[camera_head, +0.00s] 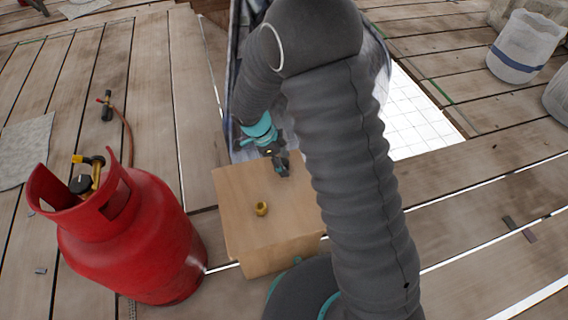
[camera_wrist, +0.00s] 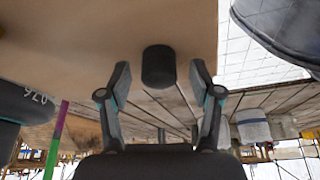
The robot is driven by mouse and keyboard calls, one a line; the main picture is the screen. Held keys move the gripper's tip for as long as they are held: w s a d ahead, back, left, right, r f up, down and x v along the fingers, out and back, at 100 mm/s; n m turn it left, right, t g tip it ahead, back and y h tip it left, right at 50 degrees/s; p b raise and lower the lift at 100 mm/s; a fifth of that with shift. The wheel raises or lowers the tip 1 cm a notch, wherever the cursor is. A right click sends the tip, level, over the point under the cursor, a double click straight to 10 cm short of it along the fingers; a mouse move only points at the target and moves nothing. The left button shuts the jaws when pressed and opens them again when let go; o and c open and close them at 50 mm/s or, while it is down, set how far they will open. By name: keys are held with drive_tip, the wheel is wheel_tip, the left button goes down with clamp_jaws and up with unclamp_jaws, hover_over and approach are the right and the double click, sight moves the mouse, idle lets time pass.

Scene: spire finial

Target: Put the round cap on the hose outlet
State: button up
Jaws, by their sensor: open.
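A dark round cylindrical piece (camera_wrist: 158,67), which looks like the round cap, stands at a light wooden surface in the wrist view. My gripper (camera_wrist: 160,78) is open, with one finger on each side of the piece and a gap to both. In the head view my gripper (camera_head: 283,168) is low over the far part of a wooden box (camera_head: 232,228); the dark piece is hard to tell apart from the fingers there. A small brass fitting (camera_head: 261,209) sits on the box nearer the camera. I cannot tell for certain which part is the hose outlet.
A red gas bottle (camera_head: 130,240) with a yellow valve (camera_head: 92,161) stands left of the box. A hose (camera_head: 128,135) runs to a torch (camera_head: 106,105) on the planks. A white bucket (camera_head: 525,47) stands at the far right. An opening (camera_head: 415,115) lies in the deck behind my arm.

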sight(284, 161)
drive_tip(key=c, duration=1.2)
drive_tip(key=shift+o, duration=0.2)
drive_tip(key=shift+r, duration=0.45)
wheel_tip(284, 161, up, 4)
drive_tip(key=shift+s+d+f, duration=0.1)
drive_tip(key=shift+f, duration=0.1)
drive_tip(key=s+d+r, duration=0.6)
drive_tip(key=s, duration=0.3)
drive_tip(key=shift+d+r, duration=0.25)
drive_tip(key=shift+d, duration=0.15)
drive_tip(key=shift+s, duration=0.1)
